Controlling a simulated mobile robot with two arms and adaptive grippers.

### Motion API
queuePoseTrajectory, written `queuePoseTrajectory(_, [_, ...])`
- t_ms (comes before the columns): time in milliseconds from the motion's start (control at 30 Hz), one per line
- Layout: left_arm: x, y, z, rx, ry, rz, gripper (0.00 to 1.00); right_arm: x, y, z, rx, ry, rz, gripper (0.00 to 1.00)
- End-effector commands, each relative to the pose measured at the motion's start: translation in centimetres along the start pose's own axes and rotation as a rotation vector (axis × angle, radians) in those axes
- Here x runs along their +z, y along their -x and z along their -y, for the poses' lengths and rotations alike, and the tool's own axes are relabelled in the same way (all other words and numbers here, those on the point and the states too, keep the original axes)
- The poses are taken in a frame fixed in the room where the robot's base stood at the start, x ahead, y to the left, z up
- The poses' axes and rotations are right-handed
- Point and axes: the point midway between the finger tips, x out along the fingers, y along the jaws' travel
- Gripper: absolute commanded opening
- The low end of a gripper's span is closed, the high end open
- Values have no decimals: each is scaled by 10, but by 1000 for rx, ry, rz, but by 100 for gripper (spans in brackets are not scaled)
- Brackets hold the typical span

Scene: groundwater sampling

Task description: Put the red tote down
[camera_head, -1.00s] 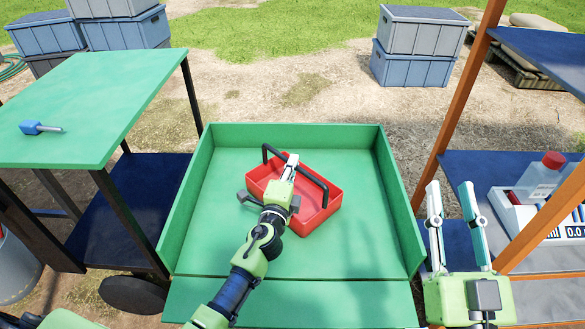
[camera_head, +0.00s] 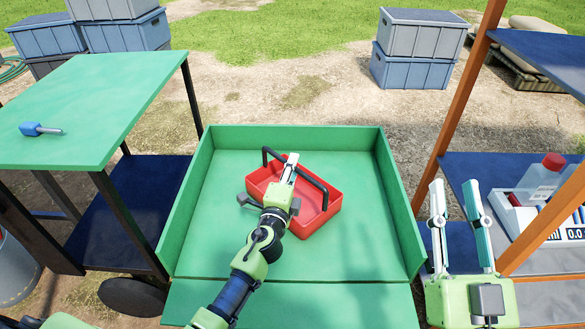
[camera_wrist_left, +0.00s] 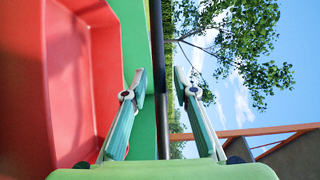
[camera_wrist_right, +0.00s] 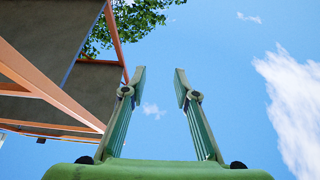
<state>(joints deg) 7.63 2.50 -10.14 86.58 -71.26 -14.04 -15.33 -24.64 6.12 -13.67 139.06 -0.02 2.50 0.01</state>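The red tote (camera_head: 325,219) with its black bar handle (camera_head: 312,178) is inside the green tray (camera_head: 175,232) and appears to sit on its floor, turned at an angle. My left gripper (camera_head: 289,168) is at the handle, covering part of the tote. In the left wrist view, the gripper's fingertips (camera_wrist_left: 160,76) are apart, with the dark handle bar (camera_wrist_left: 157,40) in the gap; the tote's red wall (camera_wrist_left: 115,60) fills the left side. My right gripper (camera_head: 453,186) is open and empty right of the tray; its spread fingers (camera_wrist_right: 159,75) show against sky.
A green tabletop (camera_head: 90,100) with a blue-handled tool (camera_head: 32,129) stands at left. An orange-framed rack (camera_head: 461,105) stands at right, holding a red-capped bottle (camera_head: 540,181). Stacked crates (camera_head: 412,65) stand behind. Tray floor around the tote is free.

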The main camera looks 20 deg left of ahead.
Motion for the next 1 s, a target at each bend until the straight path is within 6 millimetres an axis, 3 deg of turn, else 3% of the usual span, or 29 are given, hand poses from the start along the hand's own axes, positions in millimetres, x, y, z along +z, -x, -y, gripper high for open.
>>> queuePoseTrajectory(167, [0,0,1,0,0,0,26,1,-1,0,0,0,9,28])
queuePoseTrajectory(267, [0,2,2,1,0,0,26,12,0,-2,4,3,63,28])
queuePoseTrajectory(600, [0,70,0,3,1,0,26,35,4,-5,9,7,171,28])
queuePoseTrajectory(800, [0,103,0,2,1,0,26,28,3,-4,7,5,131,28])
queuePoseTrajectory(1000, [0,118,2,0,4,0,26,19,1,-3,5,4,91,28])
